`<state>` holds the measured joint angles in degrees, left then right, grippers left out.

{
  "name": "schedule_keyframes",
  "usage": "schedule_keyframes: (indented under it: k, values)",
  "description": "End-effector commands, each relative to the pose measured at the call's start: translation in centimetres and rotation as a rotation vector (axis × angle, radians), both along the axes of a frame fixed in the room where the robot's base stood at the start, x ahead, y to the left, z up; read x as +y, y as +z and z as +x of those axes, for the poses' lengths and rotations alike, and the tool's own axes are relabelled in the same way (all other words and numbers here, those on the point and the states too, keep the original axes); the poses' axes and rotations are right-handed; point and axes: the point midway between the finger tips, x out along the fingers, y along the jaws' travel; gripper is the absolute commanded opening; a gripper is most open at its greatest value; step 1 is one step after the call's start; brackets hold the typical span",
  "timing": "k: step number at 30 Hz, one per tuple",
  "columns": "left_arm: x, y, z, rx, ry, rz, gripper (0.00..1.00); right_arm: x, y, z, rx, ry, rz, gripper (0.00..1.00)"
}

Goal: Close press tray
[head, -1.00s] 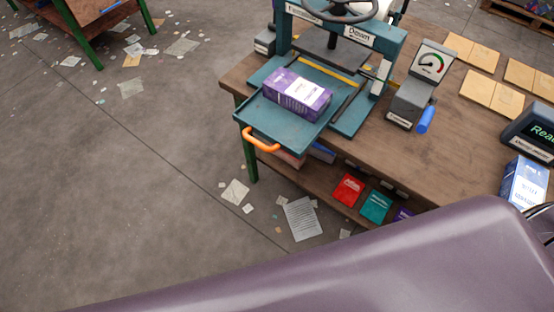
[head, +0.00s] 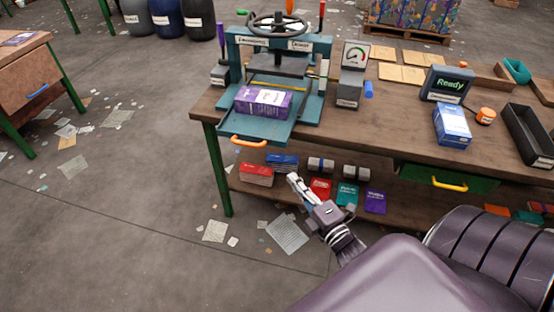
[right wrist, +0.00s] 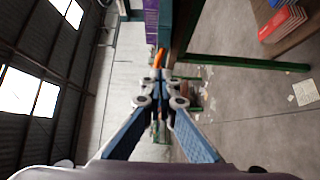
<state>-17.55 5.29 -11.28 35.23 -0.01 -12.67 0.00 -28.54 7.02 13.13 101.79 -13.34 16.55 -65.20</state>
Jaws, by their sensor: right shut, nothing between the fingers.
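The press (head: 232,50) stands on the workbench at the upper middle of the head view. Its teal press tray (head: 232,127) is pulled out toward me, with an orange handle (head: 248,142) at its front edge. A purple box (head: 263,102) lies on the tray. My right gripper (head: 293,179) is shut and empty, below and to the right of the handle and apart from it. In the right wrist view the shut fingertips (right wrist: 164,78) point toward the orange handle (right wrist: 159,58), with the purple box (right wrist: 151,20) beyond. My left gripper is not in view.
The wooden workbench (head: 400,120) has a gauge (head: 355,56), a "Ready" display (head: 446,85) and a blue-white box (head: 452,126) to the right. Red boxes (head: 256,174) and packets lie on its lower shelf. The floor in front is open, with scattered paper.

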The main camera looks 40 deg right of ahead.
Motion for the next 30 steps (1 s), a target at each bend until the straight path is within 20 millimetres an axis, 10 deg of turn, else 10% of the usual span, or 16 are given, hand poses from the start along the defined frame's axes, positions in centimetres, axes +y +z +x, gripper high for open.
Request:
schedule_keyframes:
  k: [16,30]
  values:
    - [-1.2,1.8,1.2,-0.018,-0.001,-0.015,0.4,-1.0,0.1,9.9,0.002,-0.001,0.004,0.0]
    - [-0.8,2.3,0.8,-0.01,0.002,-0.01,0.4,-3.7,-0.1,11.9,0.005,0.0,0.006,0.0]
